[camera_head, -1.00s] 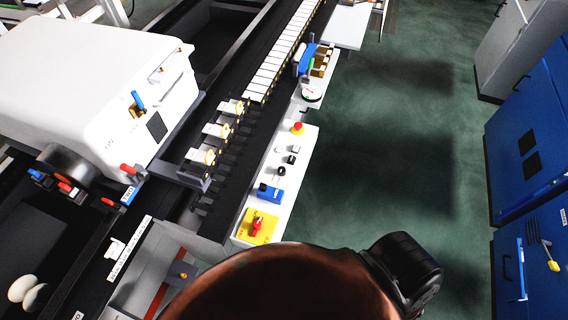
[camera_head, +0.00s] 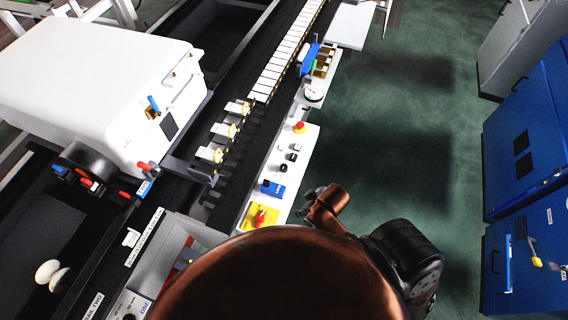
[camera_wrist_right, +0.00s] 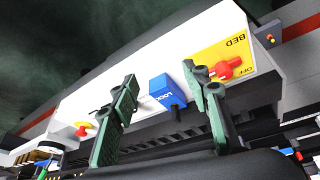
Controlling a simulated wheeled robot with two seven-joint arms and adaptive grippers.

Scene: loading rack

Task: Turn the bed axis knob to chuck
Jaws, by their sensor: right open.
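The control panel (camera_head: 285,150) is a narrow white strip along the machine's edge. It carries small black and white knobs (camera_head: 291,157), whose labels are too small to read, so I cannot tell which is the bed axis knob. Below them is a blue lock box (camera_head: 272,188), then a yellow plate marked BED and OFF (camera_wrist_right: 238,50) with a red knob (camera_wrist_right: 228,68). My right gripper (camera_wrist_right: 160,76) is open and empty in the right wrist view, its fingers spread in front of the panel with the lock box (camera_wrist_right: 166,92) showing between them. My left gripper is not in view.
A red push button (camera_head: 299,127) sits at the panel's far end, with a round gauge (camera_head: 314,92) beyond it. A white machine housing (camera_head: 95,75) stands left. Green floor lies open between the panel and the blue cabinets (camera_head: 515,150) on the right.

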